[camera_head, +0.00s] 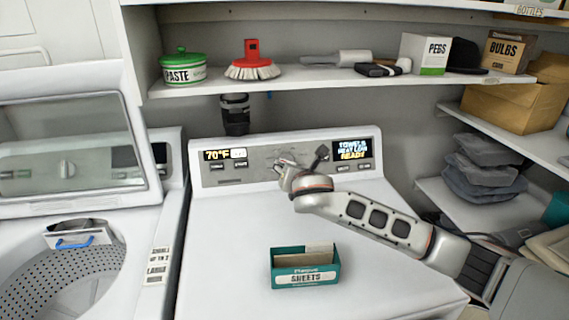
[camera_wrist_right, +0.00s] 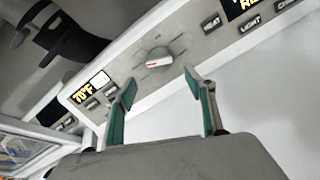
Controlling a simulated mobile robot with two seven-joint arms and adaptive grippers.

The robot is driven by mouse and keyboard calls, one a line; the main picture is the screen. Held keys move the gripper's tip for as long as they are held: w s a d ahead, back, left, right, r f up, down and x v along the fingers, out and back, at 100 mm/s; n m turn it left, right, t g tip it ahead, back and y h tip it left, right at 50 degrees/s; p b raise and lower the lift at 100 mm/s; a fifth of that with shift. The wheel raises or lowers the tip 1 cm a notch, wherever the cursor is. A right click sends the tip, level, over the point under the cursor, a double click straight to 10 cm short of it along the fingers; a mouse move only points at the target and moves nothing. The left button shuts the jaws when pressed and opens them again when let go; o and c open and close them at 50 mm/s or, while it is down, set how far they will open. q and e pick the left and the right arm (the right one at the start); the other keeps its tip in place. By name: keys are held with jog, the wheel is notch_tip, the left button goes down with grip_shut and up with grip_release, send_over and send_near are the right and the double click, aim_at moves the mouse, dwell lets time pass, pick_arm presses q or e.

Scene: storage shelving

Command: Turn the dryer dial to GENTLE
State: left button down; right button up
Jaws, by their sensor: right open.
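The dryer (camera_head: 300,240) is the white machine in the middle of the head view, with a grey control panel (camera_head: 252,162) along its back. In the right wrist view, the dial (camera_wrist_right: 153,61) is a round silver knob with a red mark on its left-facing side. The labels around it are too small to read. My right gripper (camera_wrist_right: 159,79) is open, its two teal-lined fingers apart, just in front of the dial and not visibly touching it. In the head view, my right gripper (camera_head: 302,160) reaches the panel from the right and covers much of the dial area.
A teal sheets box (camera_head: 306,278) stands on the dryer top. A shelf (camera_head: 330,81) above holds a paste tin (camera_head: 182,69), a red brush (camera_head: 252,62) and a pegs box (camera_head: 425,54). The open washer (camera_head: 70,160) stands at left. The panel has displays and buttons beside the dial.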

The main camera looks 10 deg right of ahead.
jog(key=shift+x, duration=3.55)
jog(key=c, duration=1.1)
